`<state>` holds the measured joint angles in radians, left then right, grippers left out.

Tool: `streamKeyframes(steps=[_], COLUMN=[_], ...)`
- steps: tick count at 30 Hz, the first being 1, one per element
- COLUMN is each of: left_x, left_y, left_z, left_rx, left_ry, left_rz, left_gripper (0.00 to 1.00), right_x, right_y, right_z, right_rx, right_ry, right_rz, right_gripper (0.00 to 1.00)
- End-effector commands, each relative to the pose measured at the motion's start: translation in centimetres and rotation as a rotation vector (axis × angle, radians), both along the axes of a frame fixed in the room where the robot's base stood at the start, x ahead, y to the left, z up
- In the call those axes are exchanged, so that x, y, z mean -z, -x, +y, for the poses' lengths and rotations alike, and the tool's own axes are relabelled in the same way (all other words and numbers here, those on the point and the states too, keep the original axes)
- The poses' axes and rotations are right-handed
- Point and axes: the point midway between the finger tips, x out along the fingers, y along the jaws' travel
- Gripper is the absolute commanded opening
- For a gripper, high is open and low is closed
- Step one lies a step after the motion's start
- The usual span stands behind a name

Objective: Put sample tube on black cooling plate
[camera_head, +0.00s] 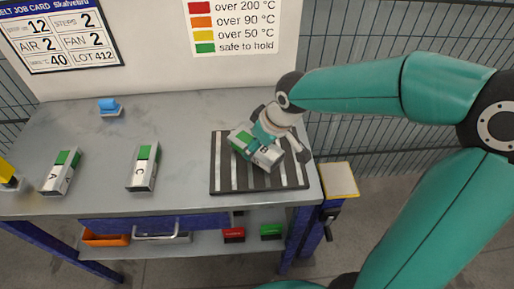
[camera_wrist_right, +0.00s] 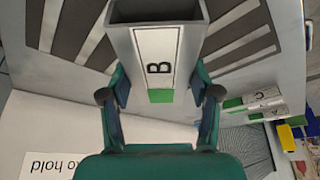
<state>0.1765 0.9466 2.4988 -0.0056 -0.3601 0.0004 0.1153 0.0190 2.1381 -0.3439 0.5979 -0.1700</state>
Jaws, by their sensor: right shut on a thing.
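A grey rectangular sample tube marked B, with a green label end (camera_head: 262,156), is held by my right gripper (camera_head: 270,130) over the black cooling plate (camera_head: 219,181). The plate has grey stripes and lies at the right of the table. In the right wrist view the open-ended tube (camera_wrist_right: 190,40) sits between the fingers of my right gripper (camera_wrist_right: 160,80), with the striped plate (camera_wrist_right: 100,22) behind it. The tube lies slanted across the stripes; I cannot tell whether it touches the plate. My left gripper is out of view.
Tube A (camera_head: 60,172) and tube C (camera_head: 143,168) lie on the grey table (camera_head: 185,130), left of the plate. A small blue object (camera_head: 109,106) is at the back left. A yellow item (camera_head: 7,170) is at the left edge. A pale pad (camera_head: 339,180) stands beyond the right edge.

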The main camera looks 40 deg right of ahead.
Motion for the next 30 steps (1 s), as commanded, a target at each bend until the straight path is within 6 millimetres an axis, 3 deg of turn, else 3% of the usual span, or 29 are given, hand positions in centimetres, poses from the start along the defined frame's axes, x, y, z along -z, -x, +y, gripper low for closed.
streamKeyframes(steps=[3,13,14,18,30], left_x=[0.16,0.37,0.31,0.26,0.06], left_y=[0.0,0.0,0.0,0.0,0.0], left_z=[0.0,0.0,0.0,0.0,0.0], left_rx=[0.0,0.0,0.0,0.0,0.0], left_ry=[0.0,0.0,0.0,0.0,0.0], left_rz=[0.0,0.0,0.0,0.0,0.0], left_gripper=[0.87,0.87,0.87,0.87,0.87], right_x=[1.21,1.47,1.42,1.37,0.98], right_y=[0.02,-0.02,0.0,0.01,0.04], right_z=[-0.02,-0.03,-0.02,-0.02,-0.03], right_rx=[0.001,0.001,0.001,0.001,0.001], right_ry=[0.0,-0.001,-0.001,-0.001,-0.001], right_rz=[0.0,-0.002,-0.001,-0.001,-0.002], right_gripper=[0.2,0.2,0.65,0.87,0.87])
